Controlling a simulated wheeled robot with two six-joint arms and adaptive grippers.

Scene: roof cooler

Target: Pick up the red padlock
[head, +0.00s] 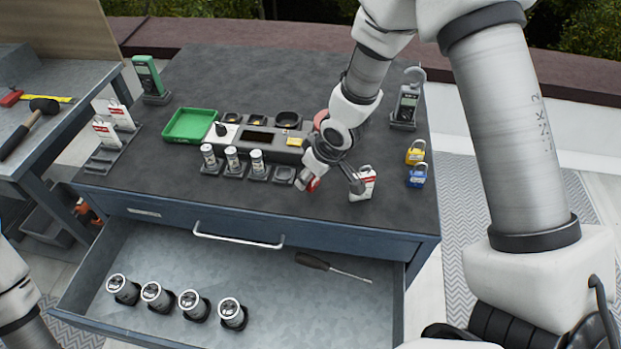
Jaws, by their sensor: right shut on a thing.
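The red padlock (313,184) shows as a small red patch at the fingers of my right gripper (316,178), low over the front part of the dark cabinet top (250,85). The gripper is shut on it and hides most of it, including its shackle. I cannot tell whether the padlock touches the surface. My left gripper is out of view.
Yellow (415,153) and blue (417,176) padlocks sit farther right. A grey organizer (258,135) and green tray (190,126) lie left. The open drawer (265,290) juts out below, holding a screwdriver (325,265).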

